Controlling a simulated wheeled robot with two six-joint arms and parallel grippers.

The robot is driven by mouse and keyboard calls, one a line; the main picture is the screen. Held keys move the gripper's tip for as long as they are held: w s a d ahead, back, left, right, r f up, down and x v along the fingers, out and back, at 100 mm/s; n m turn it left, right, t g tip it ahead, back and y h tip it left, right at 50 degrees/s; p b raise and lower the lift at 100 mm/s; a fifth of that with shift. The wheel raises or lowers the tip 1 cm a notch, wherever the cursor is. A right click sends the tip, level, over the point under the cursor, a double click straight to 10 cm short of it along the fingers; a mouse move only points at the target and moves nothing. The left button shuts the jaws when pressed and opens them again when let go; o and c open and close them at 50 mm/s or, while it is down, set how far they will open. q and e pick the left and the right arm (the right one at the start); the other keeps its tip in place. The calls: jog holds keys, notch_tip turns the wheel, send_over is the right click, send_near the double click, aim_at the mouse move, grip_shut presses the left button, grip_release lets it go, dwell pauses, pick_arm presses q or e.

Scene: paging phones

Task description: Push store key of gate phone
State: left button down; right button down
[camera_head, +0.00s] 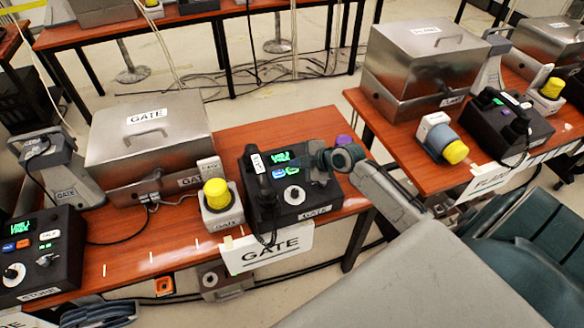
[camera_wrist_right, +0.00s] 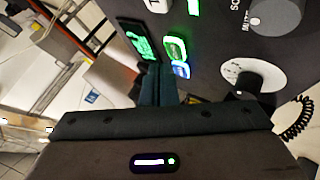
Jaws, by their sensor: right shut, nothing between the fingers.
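The gate phone (camera_head: 318,196) is a black box on the middle wooden table, with a handset on its left side, a green-lit display and small lit keys. In the right wrist view its panel shows the display (camera_wrist_right: 137,40), a green-lit key (camera_wrist_right: 175,48), a blue-white lit key (camera_wrist_right: 181,69) and a white dial (camera_wrist_right: 222,80). Key labels are too small to read, so I cannot tell which is the store key. My right gripper (camera_head: 298,161) is shut and empty over the panel, and its fingertips (camera_wrist_right: 160,68) appear close beside the blue-white key. My left gripper is out of view.
A metal GATE box (camera_head: 150,160) and a yellow-topped beacon (camera_head: 216,195) stand left of the phone. Another phone marked STORE (camera_head: 40,255) is at far left. A second table (camera_head: 400,160) with similar gear stands right. A GATE sign (camera_head: 268,250) hangs at the front edge.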

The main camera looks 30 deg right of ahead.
jog(key=shift+s+a+r+p, duration=0.1)
jog(key=shift+s+r+p, duration=0.1)
jog(key=shift+r+p, duration=0.85)
jog(key=shift+s+r+p, duration=0.2)
jog(key=shift+r+p, duration=0.35)
jog(key=shift+r, duration=0.95)
